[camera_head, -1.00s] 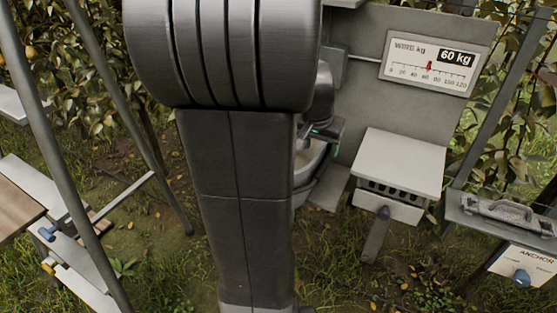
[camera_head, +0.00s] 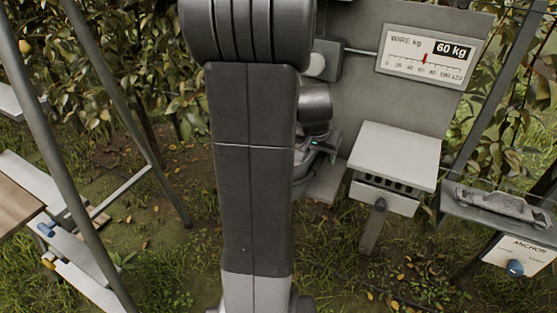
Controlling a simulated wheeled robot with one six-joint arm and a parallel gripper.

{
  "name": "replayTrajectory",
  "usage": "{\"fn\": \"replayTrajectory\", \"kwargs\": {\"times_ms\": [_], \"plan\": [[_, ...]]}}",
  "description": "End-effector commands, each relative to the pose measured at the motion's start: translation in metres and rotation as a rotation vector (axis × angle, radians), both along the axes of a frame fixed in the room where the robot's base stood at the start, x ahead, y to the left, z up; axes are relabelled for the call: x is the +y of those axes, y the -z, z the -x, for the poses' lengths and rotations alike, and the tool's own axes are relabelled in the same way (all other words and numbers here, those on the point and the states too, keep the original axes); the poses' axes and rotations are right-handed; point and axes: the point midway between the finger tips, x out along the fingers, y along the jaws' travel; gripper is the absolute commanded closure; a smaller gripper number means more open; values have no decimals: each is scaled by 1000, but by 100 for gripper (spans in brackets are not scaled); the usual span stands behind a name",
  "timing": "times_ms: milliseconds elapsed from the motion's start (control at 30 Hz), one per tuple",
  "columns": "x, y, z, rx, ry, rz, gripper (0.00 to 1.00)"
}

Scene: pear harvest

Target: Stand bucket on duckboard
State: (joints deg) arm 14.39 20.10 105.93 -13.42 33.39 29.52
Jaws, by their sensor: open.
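My gripper (camera_head: 318,150) is partly in view just right of my arm's long dark link, low in front of the grey panel. A small green light shows on it, and its jaws are open, though the fingertips are hard to make out. A small part of a grey rounded thing, likely the bucket (camera_head: 301,177), shows below and left of the gripper, at the link's edge. My arm hides most of it, so I cannot tell its tilt or whether the gripper touches it. I cannot make out the duckboard.
The grey panel (camera_head: 350,100) carries a gauge (camera_head: 428,55) reading 60 kg. A white-topped box (camera_head: 396,155) on a post stands at right, beside a shelf with a grey tool (camera_head: 503,204) and an ANCHOR sign (camera_head: 520,257). Ladder-like poles and a bench (camera_head: 15,205) stand at left.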

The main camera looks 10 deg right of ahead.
Motion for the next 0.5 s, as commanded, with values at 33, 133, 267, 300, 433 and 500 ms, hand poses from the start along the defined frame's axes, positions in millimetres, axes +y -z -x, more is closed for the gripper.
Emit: {"fn": "replayTrajectory", "kwargs": {"times_ms": [33, 133, 267, 300, 433, 500], "plan": [[0, 0, 0, 0, 0, 0, 44], [0, 0, 0, 0, 0, 0, 44], [0, 2, 0, 0, 0, 0, 44], [0, 2, 0, 0, 0, 0, 44], [0, 4, 0, 0, 0, 0, 44], [0, 4, 0, 0, 0, 0, 44]]}}
